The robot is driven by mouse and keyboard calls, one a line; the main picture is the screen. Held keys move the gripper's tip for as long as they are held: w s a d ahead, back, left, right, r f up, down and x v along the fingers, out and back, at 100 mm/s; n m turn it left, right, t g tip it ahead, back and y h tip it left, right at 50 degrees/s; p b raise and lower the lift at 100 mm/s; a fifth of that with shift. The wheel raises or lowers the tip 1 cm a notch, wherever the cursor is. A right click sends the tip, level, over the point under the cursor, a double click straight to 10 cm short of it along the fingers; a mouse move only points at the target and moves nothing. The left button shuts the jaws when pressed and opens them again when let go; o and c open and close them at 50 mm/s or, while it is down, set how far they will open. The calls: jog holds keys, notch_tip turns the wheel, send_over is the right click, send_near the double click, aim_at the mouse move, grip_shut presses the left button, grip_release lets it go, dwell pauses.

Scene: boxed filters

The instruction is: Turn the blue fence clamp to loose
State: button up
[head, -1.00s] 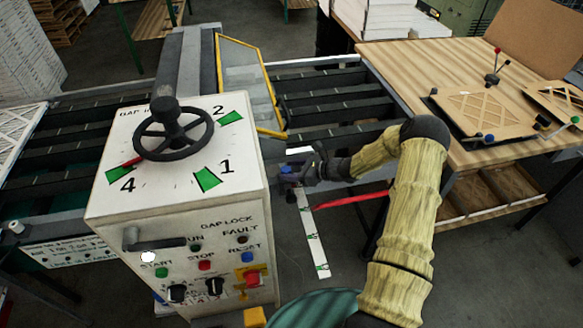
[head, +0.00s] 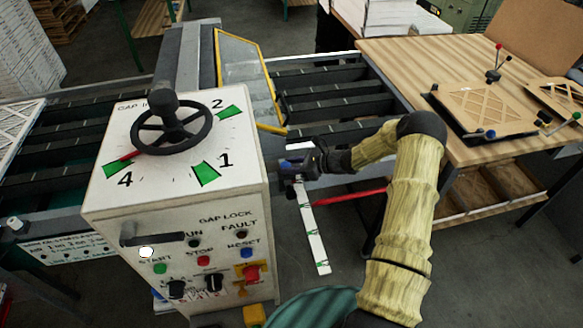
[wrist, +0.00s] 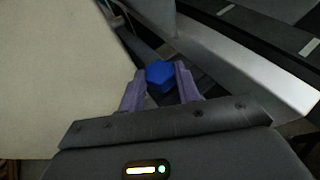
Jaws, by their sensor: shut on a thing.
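The blue fence clamp (wrist: 160,75) shows in the wrist view as a blue faceted knob between the two purple-grey fingers. My gripper (wrist: 160,88) is shut on it, one finger on each side. In the head view my gripper (head: 290,168) is beside the right side of the white control cabinet, at the upper end of a white scale strip (head: 314,235) with green marks. The knob is mostly hidden by the gripper there, and its loose or tight setting cannot be read.
The white control cabinet (head: 180,215) with a black handwheel (head: 172,125) stands close left of the gripper. A dark roller conveyor (head: 320,105) runs behind. A red bar (head: 350,197) lies below my forearm. A wooden table (head: 410,65) stands at the right.

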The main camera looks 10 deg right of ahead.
dwell(0.3)
jog(key=o, duration=1)
jog(key=shift+c, duration=0.2)
jog(key=shift+s+d+r, duration=0.15)
jog(key=shift+s+d, duration=0.05)
jog(key=shift+d, duration=0.35)
jog(key=b+v, duration=0.5)
jog(key=v, duration=1.1)
jog(key=shift+r, duration=0.2)
